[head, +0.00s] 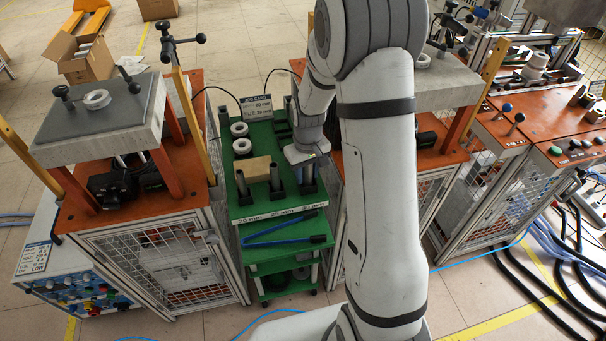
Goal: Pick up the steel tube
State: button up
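Several dark steel tubes stand upright on a green cart (233,208) in the head view. A left one (241,183) and a middle one (275,179) stand along its front edge, and a right one (307,173) stands at the front right. Another dark tube (223,118) stands at the back left. My gripper (307,161) is low over the right side of the cart, at or just above the right tube. Its fingers are too small and hidden to show whether they are open or touch that tube.
A wooden block (254,169) and two pale rings (240,137) are on the cart. A blue-handled tool (284,232) lies on the shelf below. Heater stations with orange tops stand close on both sides, the left one (138,190) caged. My arm hides much of the right station.

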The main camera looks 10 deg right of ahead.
grip_shut()
jog(key=shift+r, duration=0.1)
notch_tip(320, 180, up, 17)
jog(key=p, duration=0.4)
jog(key=shift+r+p, duration=0.15)
jog(key=shift+p, duration=0.25)
dwell(0.4)
